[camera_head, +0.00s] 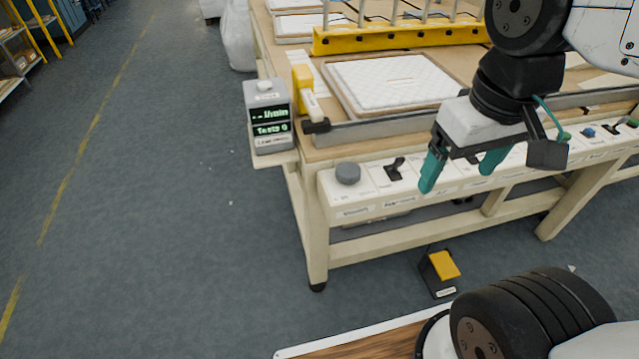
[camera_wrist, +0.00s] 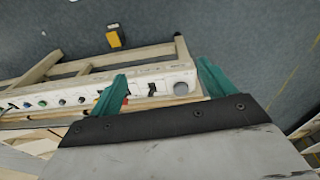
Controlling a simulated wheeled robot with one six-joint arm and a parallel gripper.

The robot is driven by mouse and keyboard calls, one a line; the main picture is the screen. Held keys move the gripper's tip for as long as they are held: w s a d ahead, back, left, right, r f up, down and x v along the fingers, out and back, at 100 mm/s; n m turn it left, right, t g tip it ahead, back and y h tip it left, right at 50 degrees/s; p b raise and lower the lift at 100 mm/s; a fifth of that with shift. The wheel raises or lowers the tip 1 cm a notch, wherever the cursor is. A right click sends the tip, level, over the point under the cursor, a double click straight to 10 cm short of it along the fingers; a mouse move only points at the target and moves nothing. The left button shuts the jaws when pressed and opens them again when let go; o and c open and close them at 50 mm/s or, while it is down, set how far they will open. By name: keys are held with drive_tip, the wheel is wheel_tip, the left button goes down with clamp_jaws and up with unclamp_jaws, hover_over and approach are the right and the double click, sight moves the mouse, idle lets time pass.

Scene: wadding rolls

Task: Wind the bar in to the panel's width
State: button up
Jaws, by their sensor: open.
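A white quilted panel (camera_head: 390,82) lies flat in a shallow frame on the workbench. A long yellow bar (camera_head: 400,37) with upright metal rods spans the bench behind it. A shorter yellow piece with a pale handle (camera_head: 309,92) stands at the panel's left. A white control strip (camera_head: 365,200) runs along the bench front, with a grey round knob (camera_head: 348,173) and a black lever switch (camera_head: 395,168). My gripper (camera_head: 458,172) is open and empty, above the strip and right of the lever. In the wrist view, the knob (camera_wrist: 181,88) and lever (camera_wrist: 152,89) show between and beyond the teal fingers.
A small display box (camera_head: 268,118) with green text stands at the bench's left corner. Several coloured buttons (camera_wrist: 62,101) continue along the strip. A yellow-topped foot pedal (camera_head: 443,267) is on the floor below. The floor left of the bench (camera_head: 170,200) is clear.

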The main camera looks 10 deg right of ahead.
drive_tip(key=w+f+n+h, duration=0.2)
drive_tip(key=w+f+n, duration=0.2)
drive_tip(key=w+n, duration=0.7)
drive_tip(key=n+t, duration=0.2)
drive_tip(key=n, duration=1.4)
approach(348, 170)
drive_tip(key=f, duration=0.1)
drive_tip(key=shift+n+h, duration=0.3)
drive_tip(key=x, duration=0.7)
drive_tip(key=shift+w+a, duration=0.1)
drive_tip(key=shift+a, duration=0.05)
drive_tip(key=shift+w+f, duration=0.2)
drive_tip(key=shift+f, duration=0.4)
drive_tip(key=c, duration=1)
